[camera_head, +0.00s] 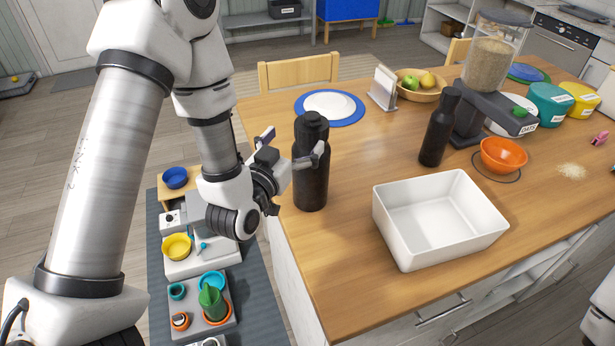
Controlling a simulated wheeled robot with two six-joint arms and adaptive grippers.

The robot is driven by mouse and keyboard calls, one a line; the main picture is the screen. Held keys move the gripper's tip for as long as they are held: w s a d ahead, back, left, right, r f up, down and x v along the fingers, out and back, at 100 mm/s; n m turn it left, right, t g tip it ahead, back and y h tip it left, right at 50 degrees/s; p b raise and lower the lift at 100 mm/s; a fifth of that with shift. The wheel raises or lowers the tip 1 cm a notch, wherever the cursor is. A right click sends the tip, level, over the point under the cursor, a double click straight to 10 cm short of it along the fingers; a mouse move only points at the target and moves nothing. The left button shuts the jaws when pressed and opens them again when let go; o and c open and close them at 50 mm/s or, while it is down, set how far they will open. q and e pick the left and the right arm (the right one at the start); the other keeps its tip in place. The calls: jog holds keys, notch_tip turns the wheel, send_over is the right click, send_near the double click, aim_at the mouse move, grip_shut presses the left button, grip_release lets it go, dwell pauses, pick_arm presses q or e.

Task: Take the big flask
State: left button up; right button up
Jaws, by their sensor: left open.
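The big flask (311,185) is black with a rounded cap and stands upright near the left edge of the wooden table. My left gripper (295,141) is open right at its left side. One finger passes in front of the upper flask and the other is to the left, further back. I cannot tell whether either touches it. A slimmer black bottle (438,128) stands upright further right. My right gripper is not in view.
A white bin (388,232) stands at the table's front, right of the flask. A blue-rimmed plate (360,112) lies behind the flask, with a white holder (383,88) and fruit bowl (428,94) beyond. A feeder (490,62) and orange bowl (503,155) stand further right.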

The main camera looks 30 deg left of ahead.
aim_at(304, 132)
pick_arm(q)
jog(key=w+p, duration=0.1)
jog(key=w, duration=0.2)
jog(key=w+p, duration=0.1)
jog(key=shift+w+f+p, duration=0.2)
jog(key=shift+f+p, duration=0.05)
jog(key=shift+p, duration=0.05)
jog(key=w, duration=0.1)
jog(key=w+f, duration=0.1)
jog(key=w, duration=0.2)
jog(key=shift+w+f+p, duration=0.35)
jog(key=shift+s+r, duration=0.3)
jog(key=shift+s, duration=0.4)
jog(key=shift+s+a+r, duration=0.1)
jog(key=shift+s+r, duration=0.05)
jog(key=shift+s, duration=0.15)
jog(key=c, duration=0.9)
jog(key=shift+w+f, duration=0.2)
jog(key=shift+w, duration=0.15)
jog(key=c, duration=0.9)
jog(key=shift+o, duration=0.2)
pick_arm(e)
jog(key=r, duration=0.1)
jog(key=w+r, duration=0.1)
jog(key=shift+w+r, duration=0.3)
pick_arm(q)
jog(key=shift+r, duration=0.15)
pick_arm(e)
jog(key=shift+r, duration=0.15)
